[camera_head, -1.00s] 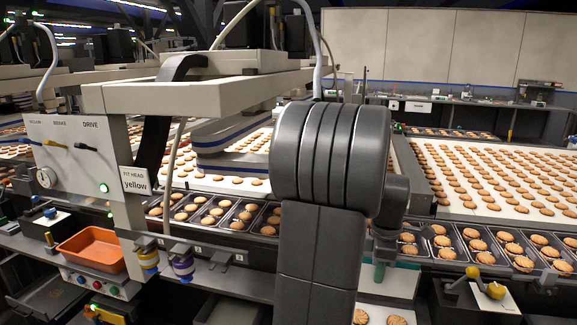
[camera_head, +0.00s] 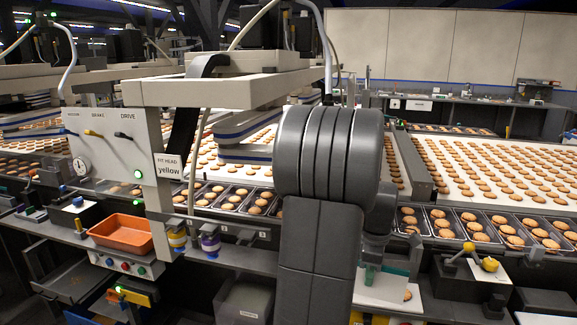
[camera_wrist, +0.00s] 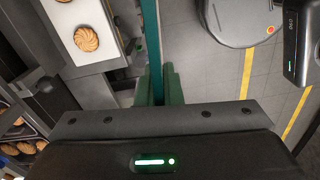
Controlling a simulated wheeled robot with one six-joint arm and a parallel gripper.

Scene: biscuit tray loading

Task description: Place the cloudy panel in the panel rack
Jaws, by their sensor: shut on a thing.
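My gripper (camera_wrist: 157,72) shows in the wrist view with its green fingers close together. They are shut on a thin, dark teal upright strip (camera_wrist: 150,35), which looks like the cloudy panel seen edge-on. Its face is hidden from this angle, so I cannot tell how cloudy it is. In the head view my gripper (camera_head: 371,273) is low, right of my arm and in front of the biscuit line, and is partly hidden by the arm. I cannot make out the panel rack for certain in either view.
An orange tray (camera_head: 122,233) stands on the left shelf. A pale bin (camera_head: 244,302) sits under the ledge. A white board (camera_wrist: 82,20) with biscuits lies left of my gripper in the wrist view.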

